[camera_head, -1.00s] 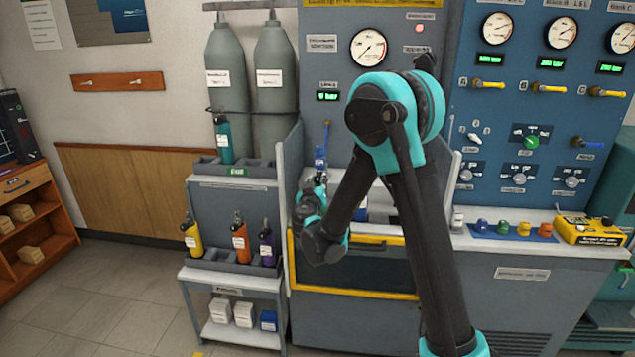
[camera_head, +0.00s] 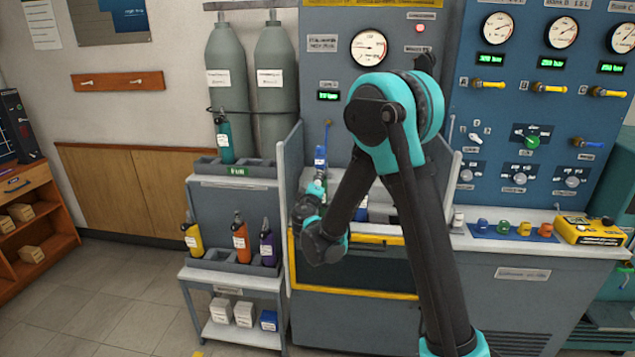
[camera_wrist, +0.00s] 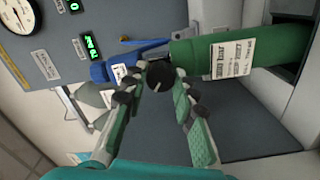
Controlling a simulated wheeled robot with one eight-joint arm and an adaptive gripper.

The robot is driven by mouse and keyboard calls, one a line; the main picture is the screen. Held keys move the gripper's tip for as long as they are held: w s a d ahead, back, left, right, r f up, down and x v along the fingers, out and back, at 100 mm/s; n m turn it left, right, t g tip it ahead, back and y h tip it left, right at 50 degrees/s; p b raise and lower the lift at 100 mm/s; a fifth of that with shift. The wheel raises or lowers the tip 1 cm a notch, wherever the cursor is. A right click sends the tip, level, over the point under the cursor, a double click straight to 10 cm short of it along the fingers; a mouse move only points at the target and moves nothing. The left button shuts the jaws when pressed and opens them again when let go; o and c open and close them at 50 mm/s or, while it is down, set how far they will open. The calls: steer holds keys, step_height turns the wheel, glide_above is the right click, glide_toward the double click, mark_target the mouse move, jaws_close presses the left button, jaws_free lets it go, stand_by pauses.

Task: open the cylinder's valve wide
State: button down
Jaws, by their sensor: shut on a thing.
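A green cylinder (camera_wrist: 211,58) with a white label lies across the upper right of the wrist view. At its end is a round black valve knob (camera_wrist: 160,74) with a pale mark. A blue connector (camera_wrist: 125,64) meets the knob end from the left. My gripper (camera_wrist: 160,80) has its two fingers on either side of the knob and is shut on it. In the head view, my gripper (camera_head: 313,192) is inside the bench bay, just below the blue connector (camera_head: 320,157); the cylinder is mostly hidden there.
The bay has grey side panels (camera_head: 289,180) and a yellow-edged front (camera_head: 355,293). A pressure gauge (camera_head: 369,47) and green display (camera_head: 328,96) are above. Yellow (camera_head: 193,235), orange (camera_head: 240,241) and purple (camera_head: 267,246) cylinders stand in a rack at left; a teal one (camera_head: 224,138) stands higher.

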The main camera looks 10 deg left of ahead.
steer(key=n, duration=1.2)
steer(key=shift+f+n, duration=0.15)
steer(key=shift+n, duration=0.25)
stand_by(0.3)
steer(key=c, duration=1.2)
jaws_free()
steer(key=shift+s, duration=0.1)
steer(key=s, duration=1.2)
steer(key=shift+a, duration=0.2)
